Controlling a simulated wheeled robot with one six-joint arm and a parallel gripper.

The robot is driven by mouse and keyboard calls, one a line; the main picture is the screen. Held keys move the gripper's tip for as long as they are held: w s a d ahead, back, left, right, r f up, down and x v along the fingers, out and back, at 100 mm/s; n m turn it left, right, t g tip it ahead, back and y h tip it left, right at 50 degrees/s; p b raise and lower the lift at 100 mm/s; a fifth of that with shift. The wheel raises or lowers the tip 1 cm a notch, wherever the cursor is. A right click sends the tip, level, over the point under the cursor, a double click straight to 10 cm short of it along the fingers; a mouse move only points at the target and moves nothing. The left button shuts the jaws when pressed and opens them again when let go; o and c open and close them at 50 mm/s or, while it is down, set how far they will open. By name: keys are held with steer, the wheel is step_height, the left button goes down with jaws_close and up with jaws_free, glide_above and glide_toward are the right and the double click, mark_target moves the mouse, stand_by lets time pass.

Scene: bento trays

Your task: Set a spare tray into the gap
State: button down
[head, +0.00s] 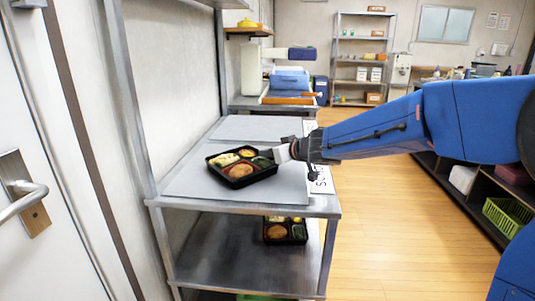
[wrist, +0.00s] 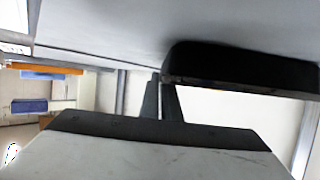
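A black bento tray (head: 236,184) with several foods in compartments is over the grey mat (head: 284,191) on the upper shelf. It sits at an angle to the mat; I cannot tell whether it touches the mat. My gripper (head: 284,154) is at the tray's right rim, its fingers close together and seemingly shut on the rim. In the wrist view the dark fingers (wrist: 162,90) meet at the left end of the tray's black side (wrist: 240,70). A second black bento tray (head: 285,241) with food stands on the lower shelf. No clear gap between trays shows.
The steel rack (head: 250,207) has an upright post (head: 128,90) at the left front. Another grey panel (head: 262,128) lies behind the near mat. A white card with black letters (head: 320,181) is on the right edge. The mat around the tray is bare.

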steer(key=c, duration=2)
jaws_free()
steer(key=shift+s+r, duration=0.1)
steer(key=v, duration=1.2)
steer(key=shift+d, duration=0.1)
